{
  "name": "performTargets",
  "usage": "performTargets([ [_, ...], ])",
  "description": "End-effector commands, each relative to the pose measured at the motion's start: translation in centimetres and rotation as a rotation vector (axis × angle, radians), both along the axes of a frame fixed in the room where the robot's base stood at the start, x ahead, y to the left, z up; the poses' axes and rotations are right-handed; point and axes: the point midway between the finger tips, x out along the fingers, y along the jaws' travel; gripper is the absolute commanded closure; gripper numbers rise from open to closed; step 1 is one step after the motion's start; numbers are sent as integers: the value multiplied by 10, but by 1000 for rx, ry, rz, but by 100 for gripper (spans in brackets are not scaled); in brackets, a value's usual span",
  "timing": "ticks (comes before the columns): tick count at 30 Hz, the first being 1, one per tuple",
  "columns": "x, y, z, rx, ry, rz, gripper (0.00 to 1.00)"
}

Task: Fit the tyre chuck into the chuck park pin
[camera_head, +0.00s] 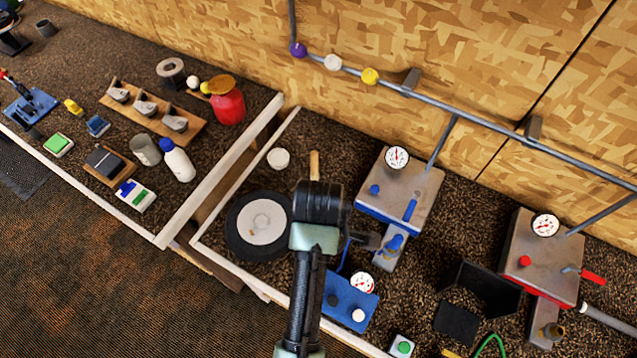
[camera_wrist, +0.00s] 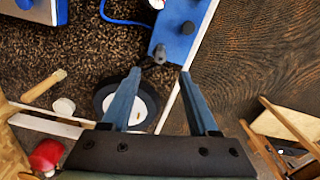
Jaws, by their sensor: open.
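My gripper (camera_wrist: 160,72) is open and empty in the wrist view, its two blue-grey fingers apart above the bench. A small dark grey fitting (camera_wrist: 155,57) shows between and beyond the fingertips, at the end of a blue box (camera_wrist: 178,30). It may be the tyre chuck; I cannot tell for certain. The blue box also shows in the head view (camera_head: 347,303), with a gauge and a thin blue hose (camera_head: 344,256) near it. I cannot make out the chuck park pin clearly.
A wheel with a black tyre (camera_head: 240,240) lies left of my wrist. A grey box with a gauge (camera_head: 402,188) and a grey block with a blue fitting (camera_head: 391,250) stand to the right. A white cup (camera_head: 278,158) and wooden handle (camera_head: 314,164) are behind. A white rim (camera_head: 225,265) edges the bench.

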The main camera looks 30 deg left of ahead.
Motion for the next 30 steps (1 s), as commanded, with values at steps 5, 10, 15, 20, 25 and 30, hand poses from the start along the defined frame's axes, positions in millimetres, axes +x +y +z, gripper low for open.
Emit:
performTargets([
  [5, 1, 0, 20, 0, -1, 0, 40],
  [10, 0, 0, 26, 0, 0, 0, 40],
  [15, 0, 0, 25, 0, 1, 0, 40],
  [20, 0, 0, 25, 0, 1, 0, 40],
  [25, 0, 0, 25, 0, 1, 0, 40],
  [30, 0, 0, 25, 0, 1, 0, 40],
])
